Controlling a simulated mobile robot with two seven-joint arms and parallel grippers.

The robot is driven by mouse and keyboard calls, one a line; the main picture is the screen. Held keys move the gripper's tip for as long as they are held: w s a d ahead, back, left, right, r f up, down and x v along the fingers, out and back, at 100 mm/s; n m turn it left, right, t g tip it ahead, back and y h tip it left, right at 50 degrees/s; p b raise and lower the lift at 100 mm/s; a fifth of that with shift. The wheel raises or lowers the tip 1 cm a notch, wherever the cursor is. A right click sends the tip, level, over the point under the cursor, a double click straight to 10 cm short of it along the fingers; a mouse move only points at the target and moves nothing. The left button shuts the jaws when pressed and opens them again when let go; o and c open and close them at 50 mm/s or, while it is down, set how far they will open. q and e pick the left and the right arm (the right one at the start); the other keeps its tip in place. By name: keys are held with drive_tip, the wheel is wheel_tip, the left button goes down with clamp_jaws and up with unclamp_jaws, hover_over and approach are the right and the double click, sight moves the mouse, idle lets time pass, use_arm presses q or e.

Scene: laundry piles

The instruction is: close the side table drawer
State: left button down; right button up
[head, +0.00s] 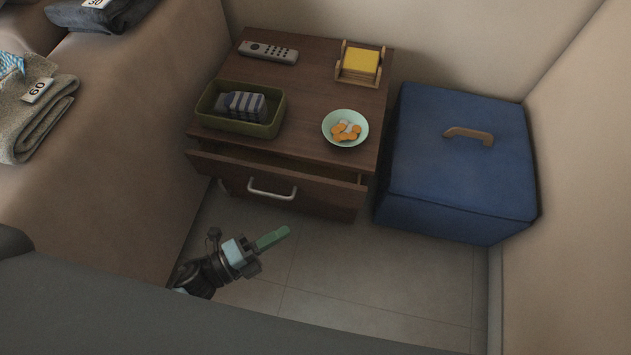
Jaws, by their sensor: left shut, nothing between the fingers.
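The brown wooden side table (308,98) stands against the back wall. Its top drawer (320,190) is pulled partly out, with a dark gap showing behind its front. The drawer has a pale metal bar handle (272,190). My left gripper (286,232) is in front of the drawer and below its handle in the picture, apart from both. Its green fingers are shut together with nothing between them. My right gripper is not in view.
On the table are a remote (268,52), yellow notes in a wooden holder (361,63), a green tray (272,129) with striped cloth, and a bowl (357,118) of snacks. A blue box (455,170) stands close on the right. A couch (130,130) is left. Tiled floor in front is clear.

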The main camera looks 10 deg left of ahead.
sight(327, 185)
use_arm(q)
drive_tip(key=b+x, duration=0.1)
drive_tip(key=x, duration=0.3)
drive_tip(key=w+a+b+x, duration=0.1)
drive_tip(key=x, duration=0.7)
drive_tip(key=shift+w+a+b, duration=0.25)
drive_tip(key=shift+w+b, duration=0.1)
drive_tip(key=shift+b, duration=0.05)
drive_tip(key=shift+w, duration=0.5)
drive_tip(key=shift+w, duration=0.1)
drive_tip(key=shift+w+b, duration=0.35)
drive_tip(key=shift+w, duration=0.85)
